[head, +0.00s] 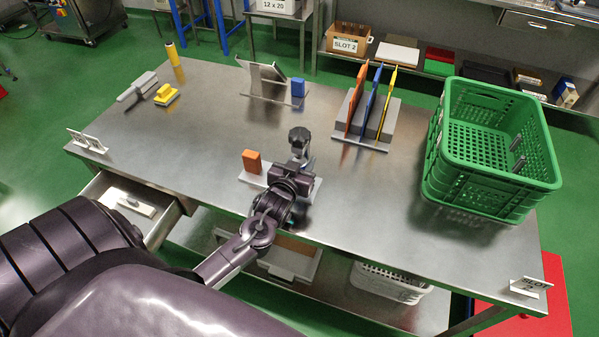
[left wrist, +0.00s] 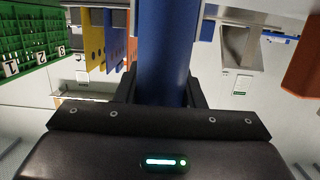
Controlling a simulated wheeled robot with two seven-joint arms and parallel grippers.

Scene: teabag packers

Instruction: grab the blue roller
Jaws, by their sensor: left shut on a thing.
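My left gripper (head: 298,168) is above the front middle of the steel table, beside a small metal plate. In the left wrist view its jaws (left wrist: 162,92) are shut on the blue roller (left wrist: 163,45), a smooth blue cylinder. The roller runs up out of the top of that view, so its far end is hidden there. In the head view the gripper and arm hide most of the roller. A dark knob shows just above the gripper there. My right gripper is in neither view.
An orange block (head: 252,161) stands close left of the gripper. Upright orange, blue and yellow boards (head: 370,100) stand behind, right of centre. A green crate (head: 495,190) fills the table's right. A yellow roller (head: 174,62) stands at the back left. The table's left middle is clear.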

